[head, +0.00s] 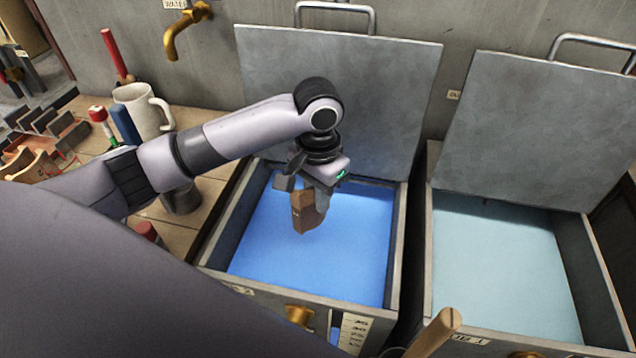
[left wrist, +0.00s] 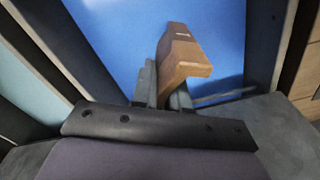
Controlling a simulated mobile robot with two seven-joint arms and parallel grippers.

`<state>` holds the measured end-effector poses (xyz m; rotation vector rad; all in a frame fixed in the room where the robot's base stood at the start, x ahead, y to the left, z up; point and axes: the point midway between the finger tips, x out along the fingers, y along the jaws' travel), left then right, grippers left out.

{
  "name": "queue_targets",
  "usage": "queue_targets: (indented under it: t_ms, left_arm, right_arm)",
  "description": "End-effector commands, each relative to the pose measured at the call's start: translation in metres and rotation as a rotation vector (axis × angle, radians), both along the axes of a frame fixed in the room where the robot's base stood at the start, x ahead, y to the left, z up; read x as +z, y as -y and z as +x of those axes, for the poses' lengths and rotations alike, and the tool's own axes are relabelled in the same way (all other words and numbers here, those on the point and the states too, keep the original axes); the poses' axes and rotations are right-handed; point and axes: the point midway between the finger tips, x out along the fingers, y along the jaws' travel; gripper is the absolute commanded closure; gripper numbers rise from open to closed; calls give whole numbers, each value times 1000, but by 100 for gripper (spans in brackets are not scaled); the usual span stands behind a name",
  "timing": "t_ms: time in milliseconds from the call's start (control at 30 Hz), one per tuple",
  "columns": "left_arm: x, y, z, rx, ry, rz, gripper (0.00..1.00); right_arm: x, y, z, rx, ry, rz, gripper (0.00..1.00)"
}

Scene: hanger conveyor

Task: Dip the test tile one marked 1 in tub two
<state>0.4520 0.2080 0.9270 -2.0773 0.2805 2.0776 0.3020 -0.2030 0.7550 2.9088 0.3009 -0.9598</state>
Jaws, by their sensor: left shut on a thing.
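My left gripper (head: 307,186) is shut on a brown test tile (head: 307,212) and holds it above a tub of bright blue liquid (head: 340,255). The tile also shows between the fingers in the left wrist view (left wrist: 182,62), with a small mark near its far end that I cannot read. The tile appears clear of the liquid. A second tub with pale grey-blue liquid (head: 500,265) stands to the right. Both tubs have labels on the front, too small to read for certain. My right gripper is not in view.
The raised lids of the blue tub (head: 350,100) and pale tub (head: 530,125) stand behind them. A white mug (head: 143,110), a brass tap (head: 184,32) and several brown tiles (head: 40,150) are at the left. A wooden handle (head: 435,332) rises at the front.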

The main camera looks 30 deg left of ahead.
Motion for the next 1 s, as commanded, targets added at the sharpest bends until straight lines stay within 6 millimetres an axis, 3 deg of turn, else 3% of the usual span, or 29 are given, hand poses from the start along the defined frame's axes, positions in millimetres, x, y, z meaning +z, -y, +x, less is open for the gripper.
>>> queue_targets:
  t_ms: [600,1000]
  left_arm:
    - [-62,1,0,-1,-1,-2,100]
    - [-78,1,0,-2,1,-1,100]
  right_arm:
    - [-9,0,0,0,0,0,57]
    - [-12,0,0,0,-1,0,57]
